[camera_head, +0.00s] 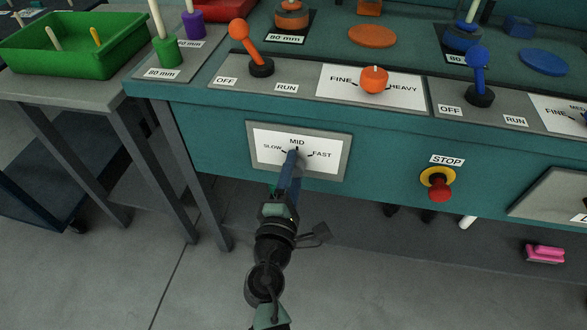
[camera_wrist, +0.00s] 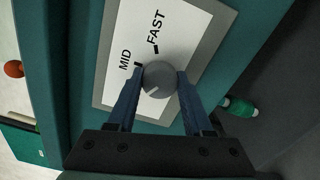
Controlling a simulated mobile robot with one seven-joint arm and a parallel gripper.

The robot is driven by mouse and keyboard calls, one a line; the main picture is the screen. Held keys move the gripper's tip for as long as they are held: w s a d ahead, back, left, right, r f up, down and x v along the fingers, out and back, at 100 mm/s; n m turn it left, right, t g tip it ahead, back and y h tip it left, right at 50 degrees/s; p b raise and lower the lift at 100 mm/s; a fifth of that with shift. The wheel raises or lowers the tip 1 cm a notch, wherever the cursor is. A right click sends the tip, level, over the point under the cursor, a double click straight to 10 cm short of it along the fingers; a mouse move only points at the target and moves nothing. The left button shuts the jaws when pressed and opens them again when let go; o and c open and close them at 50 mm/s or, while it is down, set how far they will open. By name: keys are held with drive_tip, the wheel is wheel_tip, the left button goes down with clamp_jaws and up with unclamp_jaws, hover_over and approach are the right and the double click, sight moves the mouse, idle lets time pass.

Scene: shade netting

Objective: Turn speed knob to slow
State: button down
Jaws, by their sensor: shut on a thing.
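The speed dial plate (camera_head: 323,167), white with a grey frame, is on the teal front panel and reads SLOW, MID and FAST. In the wrist view the plate (camera_wrist: 185,25) shows MID and FAST; the SLOW label is not visible there. The round grey knob (camera_wrist: 160,76) sits between the two blue fingers of my gripper (camera_wrist: 161,84), which is shut on it. A short pale line on the knob's face points to the lower left, away from FAST. In the head view my gripper (camera_head: 292,156) covers the knob.
A red STOP button (camera_head: 439,190) on a yellow base projects from the panel to the right. Above are the orange lever (camera_head: 244,42), the orange FINE–HEAVY knob (camera_head: 374,79) and a blue lever (camera_head: 479,70). A green tray (camera_head: 75,60) stands at left. The floor before the panel is clear.

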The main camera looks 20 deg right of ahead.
drive_tip(key=shift+c, duration=1.5)
unclamp_jaws()
drive_tip(key=p+v, duration=0.1)
drive_tip(key=v, duration=1.2)
